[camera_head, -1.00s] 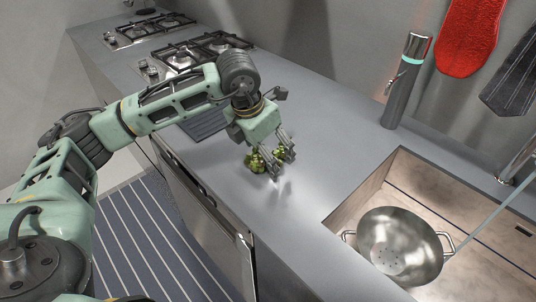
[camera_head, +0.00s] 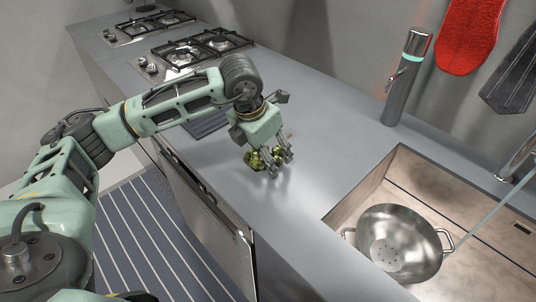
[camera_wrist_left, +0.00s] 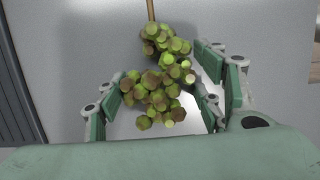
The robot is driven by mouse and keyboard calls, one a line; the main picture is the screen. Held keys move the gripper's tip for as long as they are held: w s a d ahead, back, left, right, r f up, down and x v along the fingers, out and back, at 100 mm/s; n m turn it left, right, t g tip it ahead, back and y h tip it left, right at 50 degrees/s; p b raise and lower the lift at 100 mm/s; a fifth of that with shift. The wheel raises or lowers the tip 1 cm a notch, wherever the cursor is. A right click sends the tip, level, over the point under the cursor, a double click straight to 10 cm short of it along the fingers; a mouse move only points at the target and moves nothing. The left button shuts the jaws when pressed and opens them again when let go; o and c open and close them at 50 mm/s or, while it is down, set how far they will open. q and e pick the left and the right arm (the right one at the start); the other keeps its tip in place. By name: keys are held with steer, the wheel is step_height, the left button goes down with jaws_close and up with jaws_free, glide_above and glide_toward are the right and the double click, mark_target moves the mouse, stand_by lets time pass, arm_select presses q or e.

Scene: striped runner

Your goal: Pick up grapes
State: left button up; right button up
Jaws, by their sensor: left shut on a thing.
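A bunch of green grapes (camera_head: 254,160) is at the grey counter, left of the sink, partly hidden by my left gripper in the head view. In the left wrist view the grapes (camera_wrist_left: 165,85) lie between the two fingers, with a brown stem pointing away. My left gripper (camera_head: 280,164) points down over the counter and is shut on the grapes; it also shows in the left wrist view (camera_wrist_left: 160,110). I cannot tell whether the bunch still touches the counter. My right gripper is not in view.
A metal colander (camera_head: 400,243) sits in the sink (camera_head: 440,195) at the right. A grey dispenser (camera_head: 405,85) stands behind the sink. Gas burners (camera_head: 190,50) are at the far left. The counter (camera_head: 320,130) around the grapes is clear.

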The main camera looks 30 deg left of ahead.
mark_target(270, 146)
arm_select(q)
steer(key=shift+r, duration=0.15)
steer(key=shift+c, duration=0.5)
step_height(270, 146, up, 4)
steer(key=shift+d+r+b, duration=0.1)
steer(key=shift+b, duration=0.45)
steer(key=s+d+r, duration=0.2)
steer(key=d+r, duration=0.1)
steer(key=d, duration=0.2)
steer(key=s+d+r+b, duration=0.1)
steer(key=s+d+r, duration=0.1)
steer(key=d, duration=0.3)
steer(key=shift+s+d+r, duration=0.25)
steer(key=shift+d+r, duration=0.05)
steer(key=shift+r, duration=0.5)
steer(key=shift+s+f, duration=0.1)
